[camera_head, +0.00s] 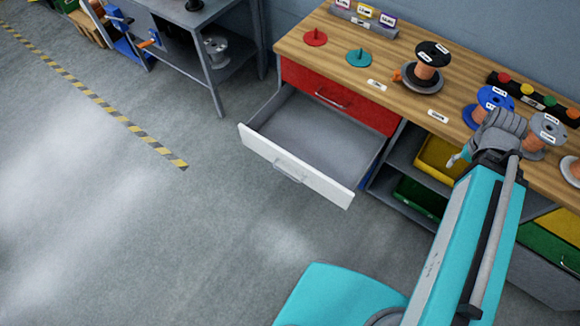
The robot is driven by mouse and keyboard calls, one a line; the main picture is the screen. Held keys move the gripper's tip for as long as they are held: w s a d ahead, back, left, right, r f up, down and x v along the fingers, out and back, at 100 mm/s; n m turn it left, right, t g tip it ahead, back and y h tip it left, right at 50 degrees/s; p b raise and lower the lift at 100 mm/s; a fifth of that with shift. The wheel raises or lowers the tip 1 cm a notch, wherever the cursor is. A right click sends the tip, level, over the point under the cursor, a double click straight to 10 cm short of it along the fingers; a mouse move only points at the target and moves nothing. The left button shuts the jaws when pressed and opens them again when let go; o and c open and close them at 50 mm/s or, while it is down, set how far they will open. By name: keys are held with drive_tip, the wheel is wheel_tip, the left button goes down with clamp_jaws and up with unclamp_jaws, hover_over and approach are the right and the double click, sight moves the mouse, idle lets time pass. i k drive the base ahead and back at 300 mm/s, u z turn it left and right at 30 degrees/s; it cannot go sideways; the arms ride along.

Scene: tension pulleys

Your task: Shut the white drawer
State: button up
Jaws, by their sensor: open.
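The white drawer (297,176) is pulled well out of the wooden-topped workbench, below a closed red drawer (335,98). Its front panel faces the lower left and has a grey bar handle (288,173) in the middle. The grey inside of the drawer is bare. My gripper (455,160) shows only as a small pale tip beside my teal arm, right of the drawer and apart from it. It is open, and most of it is hidden behind my arm's wrist.
Spools and discs stand on the wooden benchtop (345,67). Yellow (436,157) and green (416,196) bins sit on shelves right of the drawer. The grey floor (190,230) left of and before the drawer is clear. Another grey bench (185,15) stands upper left.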

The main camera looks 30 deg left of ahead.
sight(329, 151)
drive_tip(key=u, duration=1.5)
